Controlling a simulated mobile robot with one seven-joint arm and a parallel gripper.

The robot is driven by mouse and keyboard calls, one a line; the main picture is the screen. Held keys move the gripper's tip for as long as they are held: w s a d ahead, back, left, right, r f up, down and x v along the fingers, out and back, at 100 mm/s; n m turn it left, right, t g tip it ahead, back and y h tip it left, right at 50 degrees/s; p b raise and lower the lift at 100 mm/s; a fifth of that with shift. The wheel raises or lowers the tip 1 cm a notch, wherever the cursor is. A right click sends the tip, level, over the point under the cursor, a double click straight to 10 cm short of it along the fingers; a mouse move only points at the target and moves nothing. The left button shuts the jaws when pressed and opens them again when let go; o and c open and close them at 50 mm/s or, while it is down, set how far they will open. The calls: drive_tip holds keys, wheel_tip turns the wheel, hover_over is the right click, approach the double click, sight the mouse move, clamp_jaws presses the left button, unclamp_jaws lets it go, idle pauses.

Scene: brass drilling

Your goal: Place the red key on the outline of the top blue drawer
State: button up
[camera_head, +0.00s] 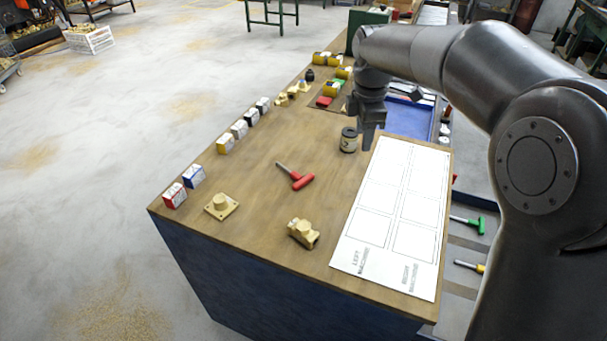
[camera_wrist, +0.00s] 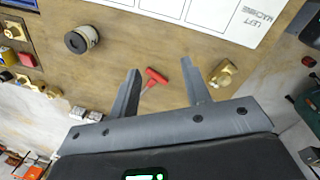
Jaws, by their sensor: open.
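The red key (camera_head: 303,181) is a T-handled tool with a metal shaft, lying flat on the wooden bench top (camera_head: 262,200). It also shows in the wrist view (camera_wrist: 157,76), between my finger lines but apart from them. My gripper (camera_head: 367,142) is open and empty, pointing down above the bench by the far end of the white sheet. Its fingertips also frame the wrist view (camera_wrist: 160,67). An open blue drawer (camera_head: 405,120) shows beyond the sheet, partly hidden by my arm. Any outline inside it is not clear.
A white sheet (camera_head: 385,250) with printed boxes covers the bench's right side. Green-handled (camera_head: 481,225) and yellow-handled (camera_head: 480,268) tools lie in the drawers at right.

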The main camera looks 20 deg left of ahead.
drive_tip(key=w+a+f+n+g, duration=0.25)
drive_tip(key=a+f+n, duration=0.6)
drive_tip(key=a, duration=0.45)
hover_over(310, 175)
drive_tip(key=shift+m+t, duration=0.25)
drive_tip(key=shift+t, duration=0.2)
drive_tip(key=f, duration=0.6)
drive_tip(key=shift+w+d+f, duration=0.15)
drive_tip(key=shift+d, duration=0.15)
drive_tip(key=f, duration=0.4)
drive_tip(key=shift+s+a+f, duration=0.1)
drive_tip(key=shift+s+a, duration=0.2)
drive_tip(key=shift+a, duration=0.05)
drive_tip(key=shift+f, duration=0.55)
drive_tip(key=shift+c, duration=0.5)
clamp_jaws()
